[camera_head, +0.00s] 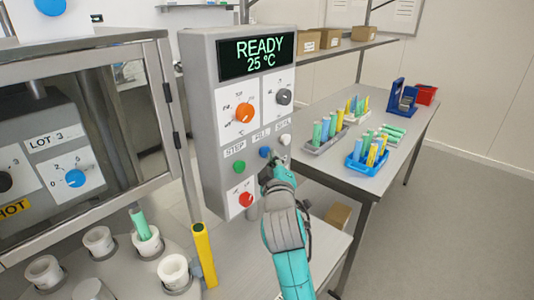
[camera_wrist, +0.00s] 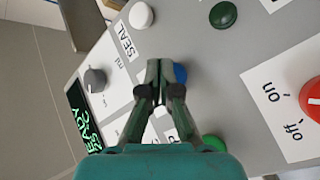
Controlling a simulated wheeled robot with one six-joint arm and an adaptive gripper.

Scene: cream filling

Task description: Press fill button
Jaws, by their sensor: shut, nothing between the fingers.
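The control panel (camera_head: 212,110) is a grey upright box with a display (camera_head: 257,55) reading READY 25 °C. My gripper (camera_head: 271,164) is shut and empty, close to the panel, just below and right of the blue button. In the wrist view, the closed fingertips (camera_wrist: 160,66) partly cover the blue button (camera_wrist: 181,74). Whether they touch it I cannot tell.
A red rotary knob (camera_head: 246,199) is below the buttons; a dark green button (camera_wrist: 223,15) lies near it in the wrist view. A glass-fronted cabinet (camera_head: 95,85) and white cups (camera_head: 147,243) are at left. A table (camera_head: 345,178) with tube racks stands at right.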

